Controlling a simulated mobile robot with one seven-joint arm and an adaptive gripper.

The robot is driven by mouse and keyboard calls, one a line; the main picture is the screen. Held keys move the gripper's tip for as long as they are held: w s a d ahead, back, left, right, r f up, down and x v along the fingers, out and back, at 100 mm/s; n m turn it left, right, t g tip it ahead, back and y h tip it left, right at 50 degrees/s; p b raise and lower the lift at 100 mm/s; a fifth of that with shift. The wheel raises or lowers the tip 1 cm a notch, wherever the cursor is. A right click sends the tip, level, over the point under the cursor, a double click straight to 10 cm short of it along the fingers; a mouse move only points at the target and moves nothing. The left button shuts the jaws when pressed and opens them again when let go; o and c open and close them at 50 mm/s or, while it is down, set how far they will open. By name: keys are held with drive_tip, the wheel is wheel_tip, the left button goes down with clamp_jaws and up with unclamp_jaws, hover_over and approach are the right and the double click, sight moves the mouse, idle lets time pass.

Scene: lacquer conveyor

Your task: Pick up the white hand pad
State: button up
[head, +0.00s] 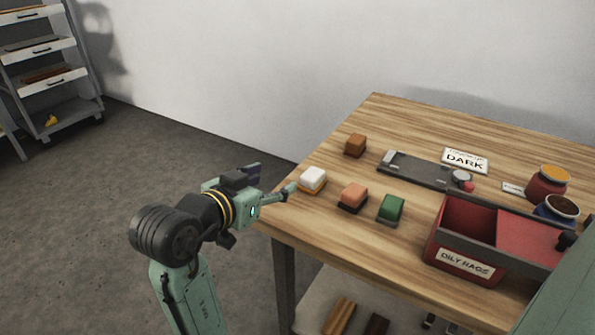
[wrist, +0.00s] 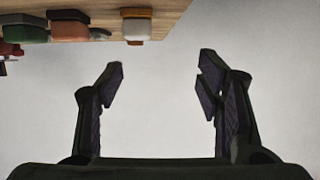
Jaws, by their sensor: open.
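The white hand pad (head: 313,178) is a small white block on a yellowish-orange base, near the left edge of the wooden table. It also shows at the top of the wrist view (wrist: 137,29), apart from the fingers. My gripper (head: 292,190) is beside the table's left edge, just left of the pad in the head view. In the wrist view my gripper (wrist: 160,80) is open, with nothing between its fingers.
On the wooden table (head: 350,255), an orange pad (head: 353,195), a green pad (head: 391,208) and a brown pad (head: 355,145) stand near the white one. A red bin (head: 470,240) labelled "OILY RAGS" stands at the right. A dark tray (head: 418,170) lies farther back.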

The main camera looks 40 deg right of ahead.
sight(308, 178)
drive_tip(key=d, duration=0.1)
drive_tip(key=s+d+f+g, duration=0.1)
drive_tip(key=s+d+m, duration=0.1)
drive_tip(key=shift+s+f, duration=0.1)
drive_tip(key=shift+f, duration=0.2)
drive_tip(key=x, duration=0.3)
drive_tip(key=shift+d+f+p, duration=0.2)
drive_tip(key=shift+p, duration=0.1)
drive_tip(key=x, duration=0.2)
drive_tip(key=p+x, duration=0.1)
drive_tip(key=x, duration=0.1)
drive_tip(key=shift+w+d+r, duration=0.1)
drive_tip(key=shift+w+d, duration=0.25)
drive_tip(key=shift+w, duration=0.1)
drive_tip(key=shift+w+d+f+p, duration=0.2)
drive_tip(key=shift+d+f+p, duration=0.1)
drive_tip(key=shift+d, duration=0.15)
drive_tip(key=shift+c, duration=0.5)
drive_tip(key=c, duration=1.1)
drive_tip(key=shift+r, duration=0.1)
